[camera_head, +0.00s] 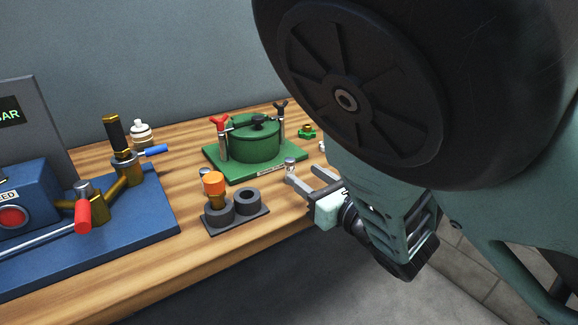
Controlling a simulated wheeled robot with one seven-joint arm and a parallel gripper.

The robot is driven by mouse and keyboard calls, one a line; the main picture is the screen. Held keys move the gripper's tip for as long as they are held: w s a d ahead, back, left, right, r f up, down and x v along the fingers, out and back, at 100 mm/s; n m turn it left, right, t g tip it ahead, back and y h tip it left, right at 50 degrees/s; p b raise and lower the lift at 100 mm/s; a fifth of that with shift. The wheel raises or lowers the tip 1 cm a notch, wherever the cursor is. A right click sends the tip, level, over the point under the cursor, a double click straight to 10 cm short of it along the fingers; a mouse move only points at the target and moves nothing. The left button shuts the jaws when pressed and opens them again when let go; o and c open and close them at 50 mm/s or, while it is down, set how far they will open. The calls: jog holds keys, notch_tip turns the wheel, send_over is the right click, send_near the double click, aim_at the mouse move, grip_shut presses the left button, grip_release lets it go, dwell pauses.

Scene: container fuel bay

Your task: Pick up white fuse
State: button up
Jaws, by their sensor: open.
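A small white, ribbed piece with a narrower top (141,133) stands upright at the back of the wooden bench, behind the blue base. It looks like the white fuse, but it is small and its lower part is partly hidden by the brass fitting. My gripper (303,175) is open and empty over the right part of the bench, well to the right of that piece. Its fingers point left, near a small silver knob (290,162). A pale bit (322,146) shows beside my arm, mostly hidden, and I cannot tell what it is.
A dark holder (250,199) with round sockets carries an orange-topped piece (213,184). A green pot with red and dark clamps (254,142) stands behind it. The blue base (150,222) with brass valve and levers fills the left. My arm blocks the right side.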

aim_at(290, 171)
jog(key=shift+p+x, duration=0.35)
jog(key=shift+x, duration=4)
grip_shut()
